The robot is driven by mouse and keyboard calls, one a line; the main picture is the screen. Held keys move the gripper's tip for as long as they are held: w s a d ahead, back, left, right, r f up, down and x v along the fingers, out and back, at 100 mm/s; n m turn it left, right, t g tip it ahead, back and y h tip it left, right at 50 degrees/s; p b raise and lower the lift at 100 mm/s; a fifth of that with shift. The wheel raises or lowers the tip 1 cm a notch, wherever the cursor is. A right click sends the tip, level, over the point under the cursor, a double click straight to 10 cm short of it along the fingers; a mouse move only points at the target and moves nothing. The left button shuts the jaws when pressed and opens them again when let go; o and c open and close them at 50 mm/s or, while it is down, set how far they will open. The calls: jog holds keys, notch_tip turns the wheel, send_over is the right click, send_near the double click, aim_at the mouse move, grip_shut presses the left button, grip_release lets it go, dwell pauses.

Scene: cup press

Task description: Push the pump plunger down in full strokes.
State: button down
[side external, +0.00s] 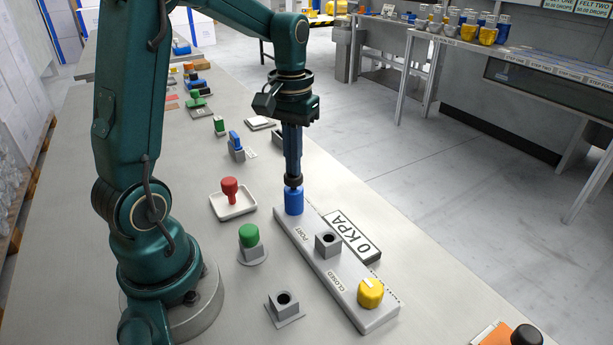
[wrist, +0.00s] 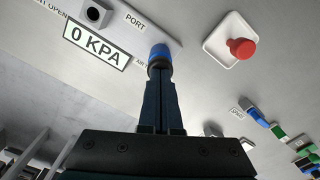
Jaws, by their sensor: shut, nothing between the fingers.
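A blue cylinder (side external: 294,201) stands upright at the far end of a long grey base (side external: 350,303). It carries no readable name, but it is the plunger-like part under my gripper. A sign beside the base (side external: 354,236) reads 0 KPA. A yellow knob (side external: 370,293) sits at the base's near end, by the word CLOSED.
A square socket (side external: 328,243) is mid-base, near the word PORT. A red-handled piece (side external: 230,190) on a white tray, a green knob (side external: 249,236) and a grey socket (side external: 284,304) stand left of the base.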

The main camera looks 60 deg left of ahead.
jog(key=shift+r, duration=1.95)
jog(key=shift+r, duration=2.5)
jog(key=s+d+f+m+t, duration=0.4)
jog(key=s+d+m+t, duration=0.1)
jog(key=s+d, duration=0.4)
jog(key=d+m, duration=0.1)
jog(key=d, duration=0.1)
jog(key=shift+s+d+t, duration=0.25)
jog(key=shift+d+t, duration=0.05)
